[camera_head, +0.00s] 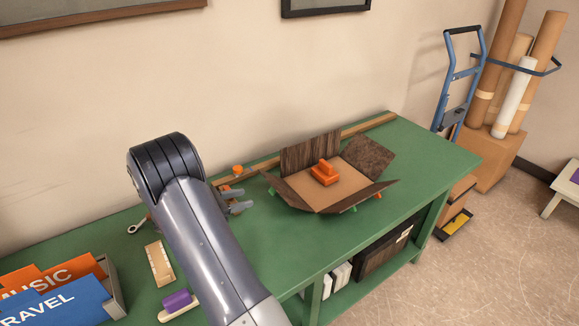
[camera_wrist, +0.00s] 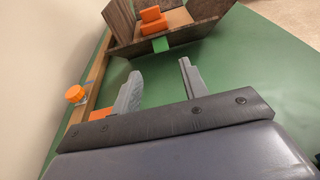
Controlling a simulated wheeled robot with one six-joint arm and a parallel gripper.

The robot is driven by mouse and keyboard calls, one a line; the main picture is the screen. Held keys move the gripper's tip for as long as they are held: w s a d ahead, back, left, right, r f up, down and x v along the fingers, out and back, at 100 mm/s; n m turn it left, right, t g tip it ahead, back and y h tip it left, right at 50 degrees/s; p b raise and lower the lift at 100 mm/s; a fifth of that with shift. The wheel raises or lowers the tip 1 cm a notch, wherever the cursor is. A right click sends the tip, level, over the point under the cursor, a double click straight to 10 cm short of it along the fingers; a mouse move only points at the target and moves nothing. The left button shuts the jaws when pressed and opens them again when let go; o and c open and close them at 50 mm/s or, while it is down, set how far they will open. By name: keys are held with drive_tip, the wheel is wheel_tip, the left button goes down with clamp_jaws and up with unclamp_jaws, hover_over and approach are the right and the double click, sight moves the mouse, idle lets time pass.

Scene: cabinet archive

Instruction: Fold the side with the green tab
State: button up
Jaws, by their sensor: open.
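An open box with dark wooden flaps (camera_head: 310,155) stands on the green table, with an orange block (camera_head: 325,173) on its tan floor. The back flap is upright; the left, right and front flaps lean outward. A green tab (camera_wrist: 161,44) sticks out from the flap nearest my gripper in the wrist view; it shows at the box's left side in the head view (camera_head: 272,190). Another green tab (camera_head: 352,209) shows at the front flap. My gripper (camera_wrist: 160,68) is open and empty, left of the box, fingers pointing toward the green tab, apart from it.
A wooden strip (camera_head: 372,125) runs along the table's back edge by the wall. An orange knob (camera_wrist: 75,94) lies near it. Table right of the box is clear.

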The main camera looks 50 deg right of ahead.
sight(272, 191)
drive_tip(key=shift+s+d, duration=0.15)
drive_tip(key=shift+b+x, duration=0.7)
drive_tip(key=shift+x, duration=3.45)
drive_tip(key=c, duration=0.7)
